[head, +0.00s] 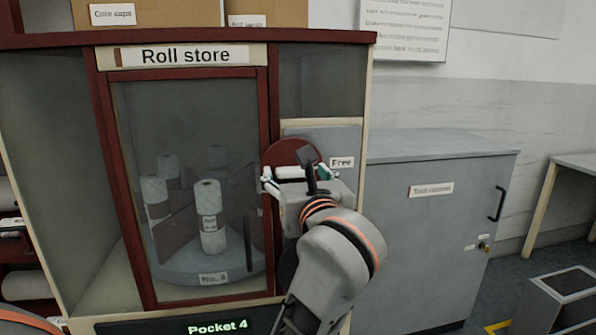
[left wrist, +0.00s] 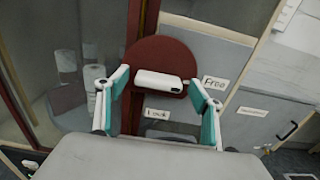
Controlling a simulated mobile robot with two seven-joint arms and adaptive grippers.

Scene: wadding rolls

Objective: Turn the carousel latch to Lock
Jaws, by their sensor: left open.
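The carousel latch is a dark red disc (head: 275,152) on a grey panel right of the cabinet door, with a white bar handle (left wrist: 158,82). The handle lies roughly level, its right end towards the "Free" label (left wrist: 215,84). The "Lock" label (left wrist: 158,113) sits below the disc, its first letter partly unclear. My left gripper (head: 294,175) is in front of the latch. In the left wrist view its fingers (left wrist: 160,80) are open, one on each side of the handle, with gaps showing. My right gripper is not in view.
The roll store (head: 195,55) has a glass door with white rolls (head: 210,215) on a round carousel inside. A grey cabinet (head: 440,230) with a black handle (head: 497,204) stands to the right. A display (head: 217,326) below the door reads "Pocket 4".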

